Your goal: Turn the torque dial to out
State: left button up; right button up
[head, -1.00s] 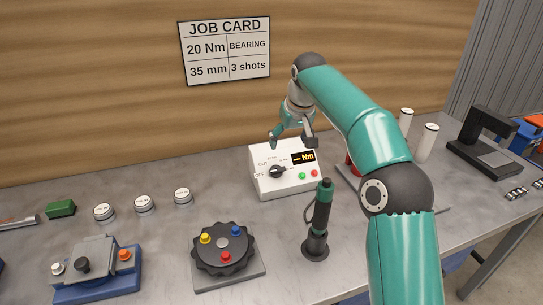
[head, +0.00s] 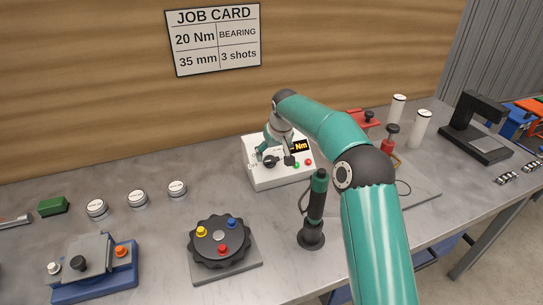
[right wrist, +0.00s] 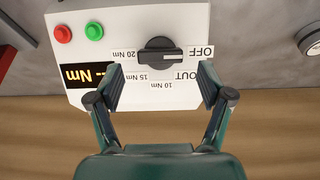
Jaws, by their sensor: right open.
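The white torque control box (head: 280,178) stands on the bench, with a black dial (head: 270,162) on its face. In the right wrist view the dial (right wrist: 163,57) shows upside down, its white mark pointing at the OFF label (right wrist: 201,51). The OUT label (right wrist: 188,75) is beside it, then 10, 15 and 20 Nm. My right gripper (head: 276,155) is open over the box; in the right wrist view its fingers (right wrist: 162,86) are spread wide with the dial between and just beyond the tips, not gripped. My left gripper is not in view.
The box also has a green button (right wrist: 95,31), a red button (right wrist: 63,34) and a display (right wrist: 88,75). A screwdriver in a stand (head: 316,210) is close in front. A dark round fixture (head: 219,241) is at front left. A job card (head: 213,39) hangs behind.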

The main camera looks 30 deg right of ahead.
aim_at(274, 159)
jog(key=shift+x, duration=1.55)
jog(key=c, duration=1.2)
jog(key=shift+o, duration=0.2)
jog(key=shift+m, duration=0.3)
jog(key=m+y, duration=0.1)
jog(key=m, duration=0.2)
jog(key=shift+d+t, duration=0.15)
jog(key=shift+t, duration=0.25)
jog(key=m+t+y+b, duration=0.1)
jog(key=m, duration=0.3)
jog(key=shift+s+d+b, duration=0.1)
jog(key=shift+d+b, duration=0.05)
jog(key=shift+b, duration=0.15)
